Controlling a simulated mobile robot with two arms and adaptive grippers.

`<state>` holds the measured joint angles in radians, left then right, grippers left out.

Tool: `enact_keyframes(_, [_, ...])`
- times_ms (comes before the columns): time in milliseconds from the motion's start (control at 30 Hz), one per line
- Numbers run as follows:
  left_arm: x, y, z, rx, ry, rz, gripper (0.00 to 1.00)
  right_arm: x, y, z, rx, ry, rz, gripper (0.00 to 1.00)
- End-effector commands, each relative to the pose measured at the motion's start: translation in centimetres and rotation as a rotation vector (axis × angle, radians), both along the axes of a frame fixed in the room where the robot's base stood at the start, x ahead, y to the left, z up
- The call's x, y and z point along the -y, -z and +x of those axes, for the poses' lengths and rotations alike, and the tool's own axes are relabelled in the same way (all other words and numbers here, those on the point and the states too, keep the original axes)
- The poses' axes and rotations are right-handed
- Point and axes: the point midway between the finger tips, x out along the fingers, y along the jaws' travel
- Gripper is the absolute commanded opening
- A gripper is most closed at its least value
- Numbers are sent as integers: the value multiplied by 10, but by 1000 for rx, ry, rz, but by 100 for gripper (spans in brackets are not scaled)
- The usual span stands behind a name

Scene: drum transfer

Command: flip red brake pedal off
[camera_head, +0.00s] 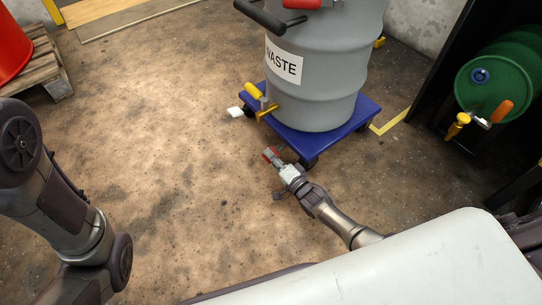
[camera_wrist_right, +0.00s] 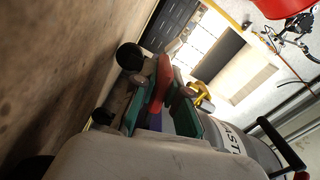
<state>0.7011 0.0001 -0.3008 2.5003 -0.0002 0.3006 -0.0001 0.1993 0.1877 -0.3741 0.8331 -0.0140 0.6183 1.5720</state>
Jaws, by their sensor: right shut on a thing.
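The red brake pedal (camera_head: 268,154) is low at the near edge of the blue dolly (camera_head: 352,123), beside a black caster. In the right wrist view the red pedal (camera_wrist_right: 162,84) lies between the green-lined fingers. My right gripper (camera_head: 272,157) is low by the floor, shut on the pedal. The fingers hide part of it, and I cannot tell its exact tilt. A grey drum (camera_head: 328,75) labelled WASTE stands upright on the dolly. My left arm shows at the left, but its gripper is out of view.
A yellow-handled tap (camera_head: 256,92) sticks out from the drum. A green drum (camera_head: 500,80) lies on its side in a dark rack at right. A red container (camera_head: 12,48) stands on a wooden pallet (camera_head: 42,72) at left. The middle floor is clear.

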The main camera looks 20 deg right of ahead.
Motion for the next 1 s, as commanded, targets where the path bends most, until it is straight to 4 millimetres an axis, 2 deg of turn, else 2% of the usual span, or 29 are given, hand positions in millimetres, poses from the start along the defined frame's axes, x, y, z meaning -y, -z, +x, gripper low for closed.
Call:
enact_keyframes(467, [0, -3, 0, -1, 0, 0, 0, 0, -2, -1, -10, -1, 24, 0])
enact_keyframes(1000, [0, -25, 0, -1, -1, 0, 0, -2, -27, -1, -126, -1, 343, 0])
